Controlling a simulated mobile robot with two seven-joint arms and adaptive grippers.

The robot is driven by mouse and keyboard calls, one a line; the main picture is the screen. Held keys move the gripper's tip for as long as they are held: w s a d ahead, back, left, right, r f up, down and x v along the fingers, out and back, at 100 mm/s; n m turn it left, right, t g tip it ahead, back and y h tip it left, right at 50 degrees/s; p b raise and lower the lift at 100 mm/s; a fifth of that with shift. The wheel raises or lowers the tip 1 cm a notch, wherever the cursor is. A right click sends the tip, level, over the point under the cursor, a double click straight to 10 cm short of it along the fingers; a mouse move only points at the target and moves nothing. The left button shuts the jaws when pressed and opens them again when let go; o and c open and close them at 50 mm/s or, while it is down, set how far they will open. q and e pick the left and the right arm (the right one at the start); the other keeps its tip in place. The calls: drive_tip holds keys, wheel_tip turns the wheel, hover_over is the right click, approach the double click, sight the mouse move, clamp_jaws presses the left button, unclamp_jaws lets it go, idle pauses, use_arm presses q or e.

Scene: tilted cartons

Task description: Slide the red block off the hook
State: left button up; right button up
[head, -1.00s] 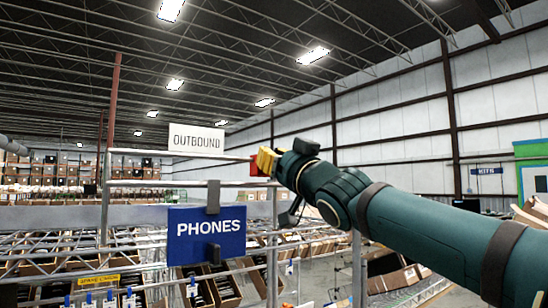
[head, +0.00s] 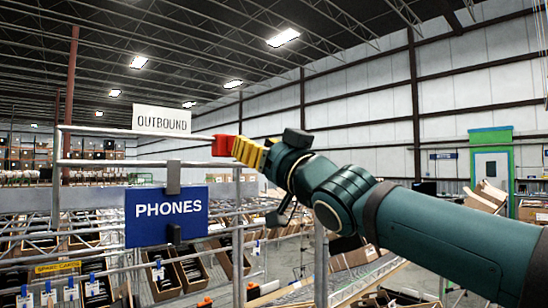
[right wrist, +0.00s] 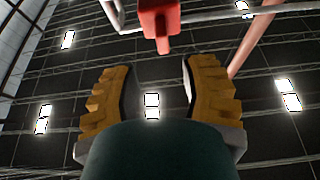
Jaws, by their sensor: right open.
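The red block (head: 222,145) is at the right end of a thin pale rod (head: 190,137), below and right of the OUTBOUND sign. I cannot tell how far it sits on the rod. My right gripper (head: 248,152), with yellow fingers on a dark green arm, is just right of the block and points at it. In the right wrist view its two fingers (right wrist: 158,85) are spread wide with nothing between them. There the red block (right wrist: 158,20) is beyond the fingertips, roughly centred, with its narrow end toward the gripper. My left gripper is out of view.
The white OUTBOUND sign (head: 161,120) stands above the rod. The blue PHONES sign (head: 165,215) hangs on a metal rail in front. Shelves of tilted cartons (head: 180,275) lie below and behind. Open air is above the right arm.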

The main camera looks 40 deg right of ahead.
drive_tip(key=v, duration=0.5)
drive_tip(key=shift+s, duration=0.1)
drive_tip(key=shift+d, duration=0.1)
idle(0.4)
